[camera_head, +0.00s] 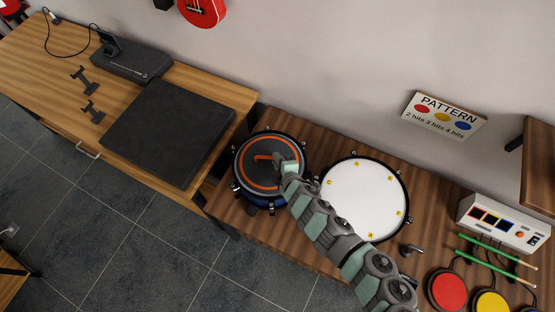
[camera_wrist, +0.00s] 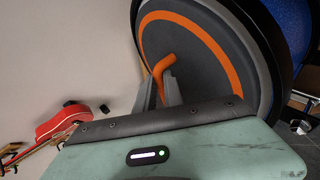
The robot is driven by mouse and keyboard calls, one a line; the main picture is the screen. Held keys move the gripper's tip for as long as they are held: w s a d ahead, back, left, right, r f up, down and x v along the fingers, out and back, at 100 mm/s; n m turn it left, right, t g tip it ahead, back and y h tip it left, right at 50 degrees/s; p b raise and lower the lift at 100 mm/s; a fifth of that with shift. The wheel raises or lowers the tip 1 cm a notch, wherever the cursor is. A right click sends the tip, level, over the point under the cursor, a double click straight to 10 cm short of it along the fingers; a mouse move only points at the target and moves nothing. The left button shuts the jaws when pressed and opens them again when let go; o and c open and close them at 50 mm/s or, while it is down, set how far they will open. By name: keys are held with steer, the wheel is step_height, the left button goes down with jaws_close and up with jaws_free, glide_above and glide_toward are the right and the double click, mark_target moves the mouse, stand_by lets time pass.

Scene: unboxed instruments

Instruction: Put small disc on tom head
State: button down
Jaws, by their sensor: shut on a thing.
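The small disc (camera_head: 258,180) is dark grey with an orange ring and an orange handle. It lies over the head of a blue tom (camera_head: 262,203) with a black rim, in the middle of the head view. The disc hides most of the tom head. I cannot tell whether it rests on the head or hovers just above. My gripper (camera_head: 277,161) is over the disc, shut on its orange handle. The wrist view shows the disc (camera_wrist: 205,50) close up, with the handle at the fingertips, and the tom's blue shell (camera_wrist: 288,22) behind.
A white-headed drum (camera_head: 363,198) stands close to the right on the same wooden bench. A wooden desk with a black mat (camera_head: 168,130) is to the left. A white module (camera_head: 503,222), green sticks (camera_head: 498,248) and a red pad (camera_head: 447,291) are at the right.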

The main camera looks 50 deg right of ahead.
steer(key=c, duration=1.5)
jaws_free()
steer(key=shift+f, duration=0.1)
steer(key=shift+o, duration=0.2)
steer(key=shift+s+a+r, duration=0.1)
steer(key=shift+s+r, duration=0.25)
steer(key=shift+r, duration=0.05)
steer(key=p+v, duration=0.2)
steer(key=v, duration=0.9)
steer(key=shift+p, duration=0.35)
steer(key=shift+a, duration=0.15)
